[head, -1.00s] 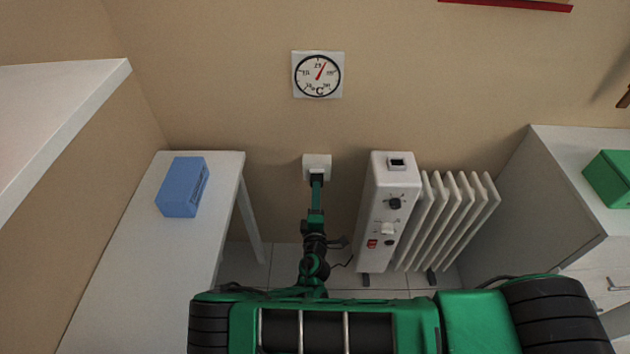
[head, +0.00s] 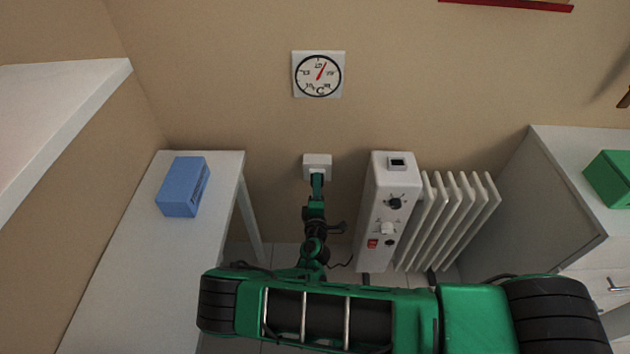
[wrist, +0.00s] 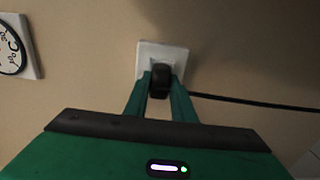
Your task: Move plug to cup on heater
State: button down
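The black plug (wrist: 161,79) sits in the white wall socket (wrist: 175,53) and its cable runs off to the right. My gripper (wrist: 161,88) is at the plug, with one green finger on each side of it. I see no clear gap between fingers and plug, but cannot tell whether they press on it. In the head view my gripper (head: 317,181) covers most of the plug at the socket (head: 317,161). The white heater (head: 377,205) stands to the right. A small square cup-like holder with a dark inside (head: 397,163) is at its top.
A white table (head: 128,255) with a blue box (head: 183,187) is on the left. A white cabinet (head: 560,190) with a green box (head: 610,178) is on the right. A thermometer dial (head: 318,74) hangs above the socket. The wall between socket and heater is clear.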

jog(key=c, duration=2.1)
grip_release()
grip_shut()
jog(key=shift+f, duration=0.1)
jog(key=shift+s, duration=1.4)
jog(key=shift+s+a, duration=0.1)
jog(key=shift+s, duration=1.75)
